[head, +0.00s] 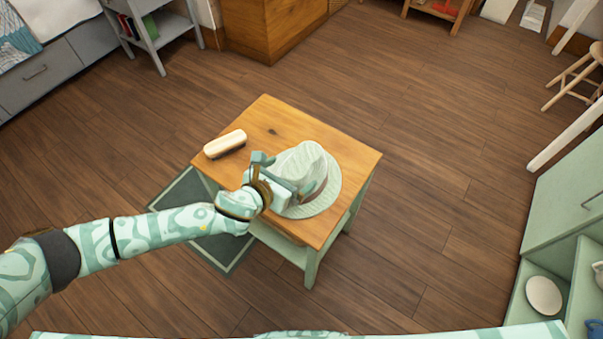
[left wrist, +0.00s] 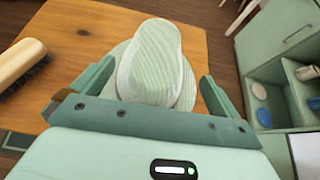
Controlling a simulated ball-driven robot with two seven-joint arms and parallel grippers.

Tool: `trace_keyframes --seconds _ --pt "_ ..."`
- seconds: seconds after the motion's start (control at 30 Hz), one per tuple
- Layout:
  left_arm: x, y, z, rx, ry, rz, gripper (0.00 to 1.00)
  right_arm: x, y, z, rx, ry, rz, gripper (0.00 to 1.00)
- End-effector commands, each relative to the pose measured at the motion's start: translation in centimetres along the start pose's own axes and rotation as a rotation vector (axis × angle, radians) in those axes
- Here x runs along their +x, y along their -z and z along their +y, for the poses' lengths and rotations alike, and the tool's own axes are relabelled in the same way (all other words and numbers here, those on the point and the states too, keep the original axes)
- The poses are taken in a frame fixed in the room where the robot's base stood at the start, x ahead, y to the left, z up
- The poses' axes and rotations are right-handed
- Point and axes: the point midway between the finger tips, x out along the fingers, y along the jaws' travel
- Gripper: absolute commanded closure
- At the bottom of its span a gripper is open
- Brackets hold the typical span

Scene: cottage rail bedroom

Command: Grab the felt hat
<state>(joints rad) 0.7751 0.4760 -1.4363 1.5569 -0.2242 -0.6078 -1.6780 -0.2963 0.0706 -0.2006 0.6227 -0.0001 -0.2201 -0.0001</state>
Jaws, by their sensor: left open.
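The felt hat (head: 318,190) is pale grey-green with a round brim and a brownish band. It sits upright on a small table with a wooden top (head: 350,157). My left gripper (head: 285,172) is at the hat's left side in the head view and hides part of the brim. In the left wrist view the hat's crown (left wrist: 152,58) lies between the two open fingers (left wrist: 157,88). Gaps show between the crown and the fingers, and I cannot tell whether either touches the brim. My right gripper is not in view.
A brush (head: 225,143) with a cream back and dark bristles lies on the table left of the hat; it also shows in the left wrist view (left wrist: 20,64). A green cabinet (head: 565,200) stands at the right. The wooden floor (head: 430,110) around the table is mostly clear.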

Motion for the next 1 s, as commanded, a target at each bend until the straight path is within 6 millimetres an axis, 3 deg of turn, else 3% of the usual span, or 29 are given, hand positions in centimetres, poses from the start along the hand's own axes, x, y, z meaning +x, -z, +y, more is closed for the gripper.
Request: trace_keyframes --seconds 0.4,0.67,0.87,1.0 --pt "5.4 -0.1 0.5 -0.003 0.001 0.002 0.00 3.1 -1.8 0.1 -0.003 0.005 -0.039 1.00" --pt "5.5 -0.5 0.6 -0.001 0.000 0.000 0.00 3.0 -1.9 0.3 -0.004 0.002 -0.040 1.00" --pt "5.5 -0.5 0.6 -0.002 0.000 0.000 0.56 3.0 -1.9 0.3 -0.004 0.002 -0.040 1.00" --pt "5.5 -0.5 0.6 -0.002 0.000 0.000 0.57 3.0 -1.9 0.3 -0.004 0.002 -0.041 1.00"
